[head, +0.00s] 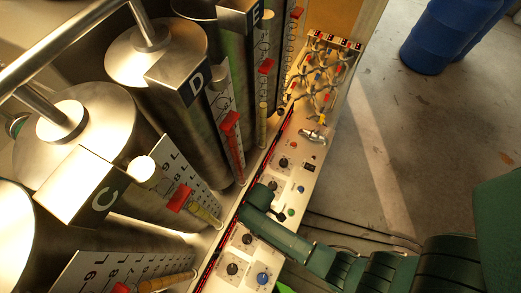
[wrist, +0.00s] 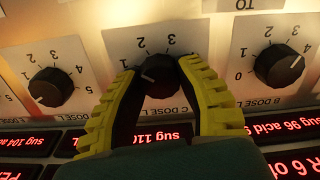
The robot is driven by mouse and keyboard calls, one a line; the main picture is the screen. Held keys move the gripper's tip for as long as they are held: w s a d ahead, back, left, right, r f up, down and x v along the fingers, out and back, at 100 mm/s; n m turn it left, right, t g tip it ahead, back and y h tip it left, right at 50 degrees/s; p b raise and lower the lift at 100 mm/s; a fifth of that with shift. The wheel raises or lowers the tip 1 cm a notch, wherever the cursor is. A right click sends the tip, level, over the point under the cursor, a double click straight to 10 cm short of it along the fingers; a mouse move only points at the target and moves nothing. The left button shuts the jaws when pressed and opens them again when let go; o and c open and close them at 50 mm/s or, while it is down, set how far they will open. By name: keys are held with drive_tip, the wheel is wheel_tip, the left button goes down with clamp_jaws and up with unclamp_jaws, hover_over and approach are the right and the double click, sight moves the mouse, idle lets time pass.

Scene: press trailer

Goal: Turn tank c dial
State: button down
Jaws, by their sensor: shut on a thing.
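The tank C dial (wrist: 160,77) is a dark round knob in the middle of the wrist view, on a white plate marked "C DOSE L" with printed numbers. My gripper (wrist: 158,68) has its two yellow ribbed fingers shut on this dial, one on each side. The dial's pointer mark faces roughly to the left. In the head view my green arm reaches in from the right, and its end covers part of the panel (head: 297,194); the tank C dial cannot be made out there. The tank with the letter C (head: 103,200) stands at the left.
In the wrist view, the B dose dial (wrist: 279,68) is close on the right and another dial (wrist: 51,86) is on the left. Red displays (wrist: 145,136) run below. In the head view, steel tanks line the left, and a blue barrel (head: 440,38) stands on the floor.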

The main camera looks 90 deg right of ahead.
drive_tip(key=m+p, duration=0.2)
drive_tip(key=m, duration=0.4)
drive_tip(key=shift+f, duration=0.1)
idle(0.4)
drive_tip(key=c, duration=0.6)
unclamp_jaws()
wheel_tip(320, 180, up, 12)
drive_tip(key=shift+r, duration=0.1)
idle(0.4)
